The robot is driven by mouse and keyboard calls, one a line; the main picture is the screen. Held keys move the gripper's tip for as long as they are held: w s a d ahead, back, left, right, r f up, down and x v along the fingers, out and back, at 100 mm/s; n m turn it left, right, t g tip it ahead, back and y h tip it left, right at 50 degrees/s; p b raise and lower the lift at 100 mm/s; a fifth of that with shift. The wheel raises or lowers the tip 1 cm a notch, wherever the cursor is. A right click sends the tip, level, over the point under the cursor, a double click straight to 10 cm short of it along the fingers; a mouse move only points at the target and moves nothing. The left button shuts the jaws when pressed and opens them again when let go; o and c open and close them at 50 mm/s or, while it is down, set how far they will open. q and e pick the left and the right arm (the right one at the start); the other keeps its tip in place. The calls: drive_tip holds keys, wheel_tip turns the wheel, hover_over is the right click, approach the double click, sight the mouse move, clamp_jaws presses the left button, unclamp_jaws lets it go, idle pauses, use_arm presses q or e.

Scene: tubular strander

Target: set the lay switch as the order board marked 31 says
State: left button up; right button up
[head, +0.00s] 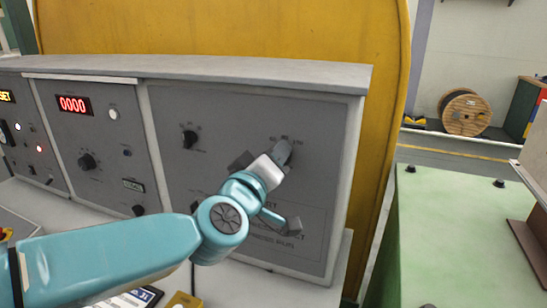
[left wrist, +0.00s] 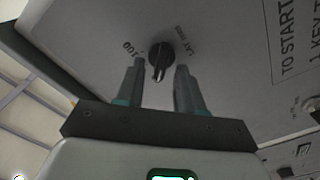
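The lay switch is a black rotary knob (left wrist: 160,58) on the grey panel, with "LAY" lettering and figures beside it in the left wrist view. My left gripper (left wrist: 160,83) is open, its two fingers apart on either side of the knob; I cannot tell whether they touch it. In the head view the left gripper (head: 283,151) is at the panel's upper right and hides the knob; small blurred figures show just above it. My right gripper is in neither view.
Another black knob (head: 189,138) is on the same panel, to the left. A red "0000" display (head: 73,105) and more knobs are further left. A yellow machine cover (head: 230,28) rises behind the console. A green surface (head: 460,235) lies to the right, with a cable reel (head: 465,112) beyond.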

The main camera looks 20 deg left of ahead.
use_arm(q)
drive_tip(key=s+p, duration=0.2)
drive_tip(key=s, duration=1.4)
drive_tip(key=shift+s+a, duration=0.2)
drive_tip(key=shift+a, duration=0.1)
